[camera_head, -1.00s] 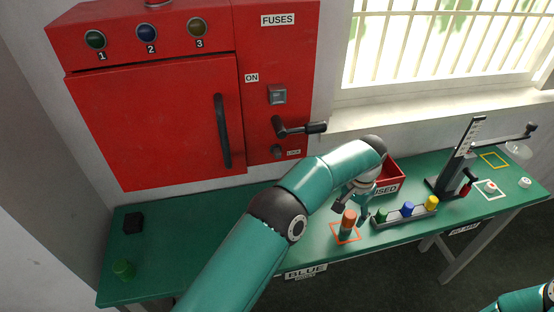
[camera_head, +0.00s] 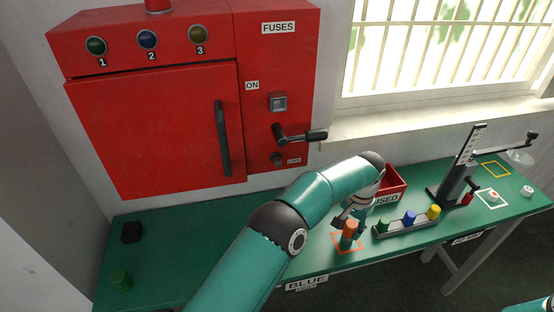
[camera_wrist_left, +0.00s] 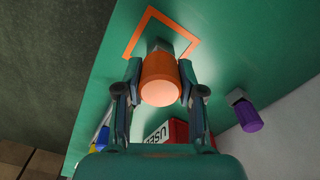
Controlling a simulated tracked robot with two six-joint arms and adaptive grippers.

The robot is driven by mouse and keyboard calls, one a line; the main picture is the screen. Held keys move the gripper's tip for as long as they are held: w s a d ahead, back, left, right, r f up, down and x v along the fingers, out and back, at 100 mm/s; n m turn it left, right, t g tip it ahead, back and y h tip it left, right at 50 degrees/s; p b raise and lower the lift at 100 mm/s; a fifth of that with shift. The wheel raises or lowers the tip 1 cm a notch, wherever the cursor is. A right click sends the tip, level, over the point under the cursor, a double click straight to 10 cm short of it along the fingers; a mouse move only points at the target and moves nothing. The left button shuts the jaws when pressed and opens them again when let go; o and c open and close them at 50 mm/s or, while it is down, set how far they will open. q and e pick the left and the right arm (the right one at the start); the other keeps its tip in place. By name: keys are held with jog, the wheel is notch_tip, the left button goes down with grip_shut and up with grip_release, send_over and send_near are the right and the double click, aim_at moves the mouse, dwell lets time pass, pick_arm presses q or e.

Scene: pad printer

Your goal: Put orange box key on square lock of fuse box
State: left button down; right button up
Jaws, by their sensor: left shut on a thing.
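The orange box key (camera_head: 350,228) stands upright inside an orange square outline (camera_head: 336,246) on the green table. My left gripper (camera_head: 349,220) is shut on its upper part. In the left wrist view the orange key (camera_wrist_left: 160,80) sits between both fingers (camera_wrist_left: 160,82), with the orange outline (camera_wrist_left: 188,36) beyond it. The red fuse box (camera_head: 150,130) is on the wall at upper left. A dark round lock piece (camera_head: 277,159) sits low on its right panel, beside a small label; its exact shape is too small to tell. My right gripper is not in view.
A black crank handle (camera_head: 302,136) juts out above the lock. A rack (camera_head: 408,228) with green, blue and yellow pegs and a red bin (camera_head: 395,183) stand near the gripper. A purple piece (camera_wrist_left: 248,115) shows in the left wrist view. The table's left part is mostly clear.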

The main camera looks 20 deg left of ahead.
pick_arm(q)
jog(key=shift+r, duration=0.15)
jog(key=shift+r+p, duration=2.1)
jog(key=shift+r, duration=0.3)
